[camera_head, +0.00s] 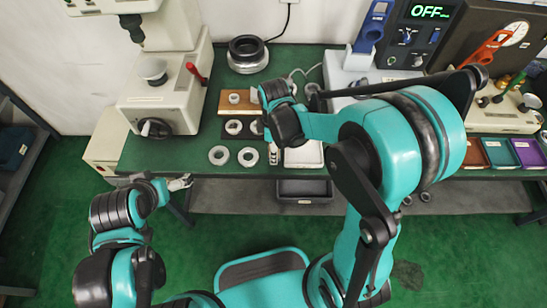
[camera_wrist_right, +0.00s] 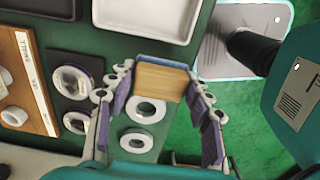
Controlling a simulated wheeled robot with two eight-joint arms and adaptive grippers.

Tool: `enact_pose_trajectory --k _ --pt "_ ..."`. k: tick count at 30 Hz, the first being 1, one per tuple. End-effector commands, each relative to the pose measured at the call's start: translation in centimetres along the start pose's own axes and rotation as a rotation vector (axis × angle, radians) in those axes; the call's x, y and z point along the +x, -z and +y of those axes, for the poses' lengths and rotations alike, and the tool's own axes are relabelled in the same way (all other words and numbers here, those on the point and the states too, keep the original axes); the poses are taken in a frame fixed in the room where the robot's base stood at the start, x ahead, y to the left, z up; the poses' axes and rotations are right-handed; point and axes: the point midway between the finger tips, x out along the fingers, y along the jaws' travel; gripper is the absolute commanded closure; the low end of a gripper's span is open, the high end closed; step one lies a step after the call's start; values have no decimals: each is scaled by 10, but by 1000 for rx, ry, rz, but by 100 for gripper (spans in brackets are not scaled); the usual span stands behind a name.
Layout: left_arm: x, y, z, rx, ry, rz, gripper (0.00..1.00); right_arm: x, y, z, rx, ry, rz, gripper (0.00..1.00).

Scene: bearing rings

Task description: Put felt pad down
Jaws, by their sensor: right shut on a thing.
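My right gripper (camera_wrist_right: 160,95) is shut on a tan block with a blue edge, which looks like the felt pad (camera_wrist_right: 160,80). Its purple-lined fingers stand on both sides of the block. In the wrist view the block is seen over the green bench top, just beside a pale ring (camera_wrist_right: 146,110); whether it touches the bench I cannot tell. In the head view the right gripper is mostly hidden behind its own wrist, and the pad cannot be made out. My left gripper (camera_head: 180,183) is low at the left, near the bench's front edge; its fingers are too small to read.
Two pale rings (camera_head: 218,155) lie near the bench's front edge. A white tray (camera_head: 303,155) is right of the gripper. Machines stand at the back and left; coloured bins (camera_head: 498,153) are far right.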

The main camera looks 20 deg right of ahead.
Motion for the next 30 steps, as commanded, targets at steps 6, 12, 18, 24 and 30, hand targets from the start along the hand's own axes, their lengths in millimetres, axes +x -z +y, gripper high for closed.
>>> enact_pose_trajectory --k 6,12,18,24,30 --pt "10 -7 0 0 0 0 0 21 2 2 0 0 0 91" --pt "19 -13 0 0 0 0 0 43 2 2 0 0 0 91" --pt "17 -12 0 0 0 0 0 41 1 2 0 0 0 91" --pt "22 -16 0 0 0 0 0 48 1 2 0 0 0 91" --pt "27 -19 0 0 0 0 0 55 1 1 0 1 0 94"
